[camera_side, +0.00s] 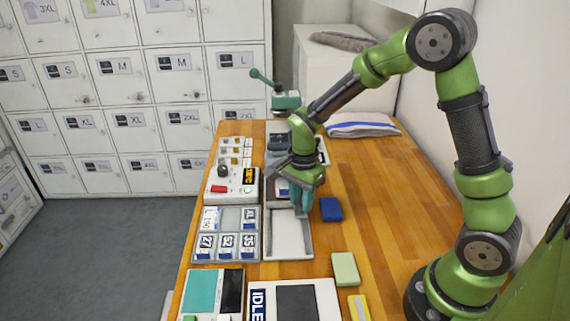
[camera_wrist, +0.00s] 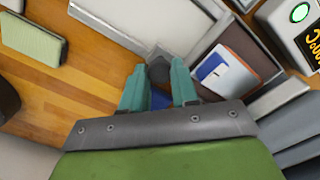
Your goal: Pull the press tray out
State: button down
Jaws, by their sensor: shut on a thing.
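The heat press (camera_side: 285,101), with a green lever, stands at the back of the bench. My gripper (camera_side: 303,212) is low over the bench in front of it, pointing down. In the wrist view its two teal fingers (camera_wrist: 158,70) are closed around a small dark grey handle (camera_wrist: 158,72). The handle sits by the edge of a dark tray surface (camera_wrist: 262,66). A white and blue piece with an orange edge (camera_wrist: 226,72) lies on that surface. My gripper and wrist hide part of the tray in the side view.
A shallow light tray (camera_side: 306,240) lies directly in front. A control box (camera_side: 240,187) and a label tray (camera_side: 226,212) stand left. A blue block (camera_side: 331,209), a pale green block (camera_side: 345,268) and a folded cloth (camera_side: 360,126) lie to the right. Bench between them is clear.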

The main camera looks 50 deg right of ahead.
jog(key=s+a, duration=0.8)
jog(key=shift+r, duration=0.1)
jog(key=c, duration=1.1)
grip_release()
notch_tip(320, 180, up, 17)
jog(key=shift+f, duration=0.1)
